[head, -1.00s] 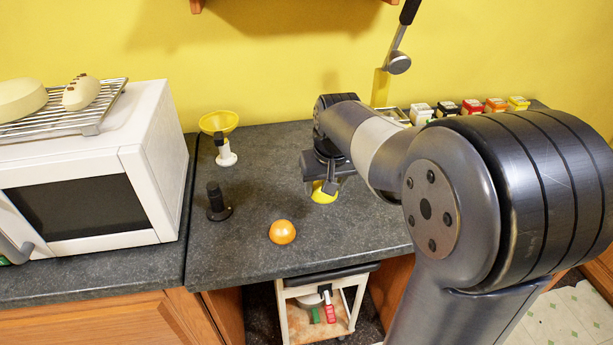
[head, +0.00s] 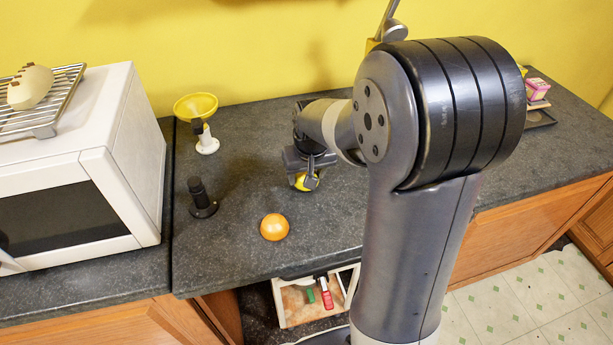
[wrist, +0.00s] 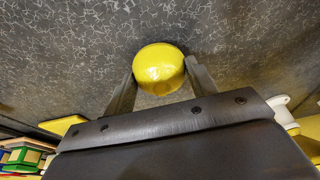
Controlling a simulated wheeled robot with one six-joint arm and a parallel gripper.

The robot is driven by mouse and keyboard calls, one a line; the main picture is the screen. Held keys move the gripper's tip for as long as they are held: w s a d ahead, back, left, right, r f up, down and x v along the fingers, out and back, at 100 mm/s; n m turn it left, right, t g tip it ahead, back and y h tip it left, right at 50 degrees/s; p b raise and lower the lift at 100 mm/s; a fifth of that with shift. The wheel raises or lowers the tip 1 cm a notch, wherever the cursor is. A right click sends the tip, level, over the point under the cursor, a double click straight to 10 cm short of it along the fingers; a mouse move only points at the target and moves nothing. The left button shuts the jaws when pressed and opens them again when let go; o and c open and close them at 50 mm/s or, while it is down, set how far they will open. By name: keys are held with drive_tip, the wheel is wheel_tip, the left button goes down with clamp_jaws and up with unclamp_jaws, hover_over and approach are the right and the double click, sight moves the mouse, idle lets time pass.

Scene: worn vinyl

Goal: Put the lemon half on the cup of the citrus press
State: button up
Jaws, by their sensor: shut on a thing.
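The yellow lemon half (head: 305,182) is between the fingers of my gripper (head: 307,184). In the wrist view the lemon half (wrist: 159,68) shows as a rounded yellow dome, with one finger of my gripper (wrist: 158,80) on each side of it. My gripper is shut on it, above the dark counter; the gap below it is hard to judge. The citrus press (head: 390,28) stands at the back by the wall, showing a grey lever part and a bit of yellow. Its cup is hidden behind my arm in the head view.
An orange half (head: 274,227) lies on the counter (head: 245,265) left of my gripper. A black upright tool (head: 202,200) and a yellow bowl-topped stand (head: 196,107) are farther left, beside the white microwave (head: 118,150). Small coloured boxes (head: 537,88) stand at the right.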

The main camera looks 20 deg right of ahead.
drive_tip(key=shift+f, duration=0.65)
drive_tip(key=shift+f, duration=0.1)
drive_tip(key=shift+f, duration=0.15)
drive_tip(key=o, duration=1.1)
